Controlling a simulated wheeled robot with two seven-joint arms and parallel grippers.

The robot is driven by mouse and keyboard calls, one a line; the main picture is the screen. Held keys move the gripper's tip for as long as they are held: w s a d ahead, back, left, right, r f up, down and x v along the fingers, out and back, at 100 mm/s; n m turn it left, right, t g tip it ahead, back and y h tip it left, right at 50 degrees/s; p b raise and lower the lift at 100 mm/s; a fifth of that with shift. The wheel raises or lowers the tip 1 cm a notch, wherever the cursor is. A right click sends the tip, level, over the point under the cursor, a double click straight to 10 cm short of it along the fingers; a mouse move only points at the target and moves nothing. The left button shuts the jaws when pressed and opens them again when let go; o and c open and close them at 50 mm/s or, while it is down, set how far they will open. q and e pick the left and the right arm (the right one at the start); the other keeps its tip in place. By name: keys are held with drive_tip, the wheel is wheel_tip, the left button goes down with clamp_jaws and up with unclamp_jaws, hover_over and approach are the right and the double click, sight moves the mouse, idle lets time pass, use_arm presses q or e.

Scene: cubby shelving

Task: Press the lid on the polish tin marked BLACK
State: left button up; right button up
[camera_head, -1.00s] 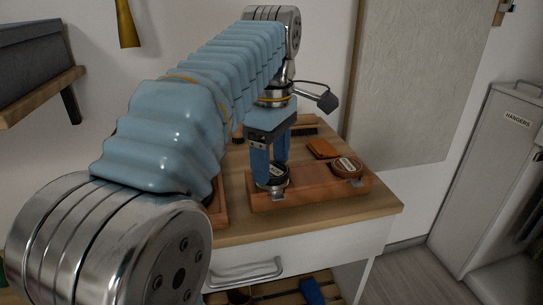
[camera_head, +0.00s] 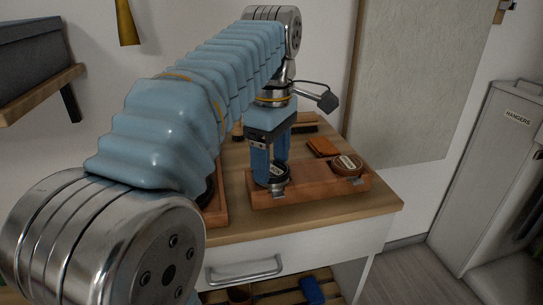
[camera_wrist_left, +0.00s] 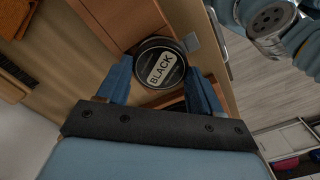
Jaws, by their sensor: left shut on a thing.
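The round dark lid (camera_wrist_left: 160,63) carries a cream label reading BLACK in the left wrist view. It also shows in the head view (camera_head: 274,174), over the left part of a reddish-brown wooden holder (camera_head: 318,188). My left gripper (camera_head: 271,173) points down, its blue fingers closed on the sides of the lid. The tin under the lid is mostly hidden, and I cannot tell whether the lid is fully seated. A brown-topped tin (camera_head: 346,165) with a pale label sits at the holder's right end. My right gripper is not in view.
An orange-brown cloth (camera_head: 322,147) lies behind the holder, and a dark-bristled brush (camera_head: 304,128) farther back. Another wooden tray (camera_head: 219,212) stands left of the holder, partly behind my arm. The wooden top (camera_head: 384,203) is clear at its front right corner.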

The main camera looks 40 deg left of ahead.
use_arm(q)
drive_tip(key=o, duration=1.2)
drive_tip(key=shift+c, duration=0.2)
drive_tip(key=shift+o, duration=0.5)
drive_tip(key=shift+r, duration=3.55)
clamp_jaws()
drive_tip(key=shift+f, duration=0.1)
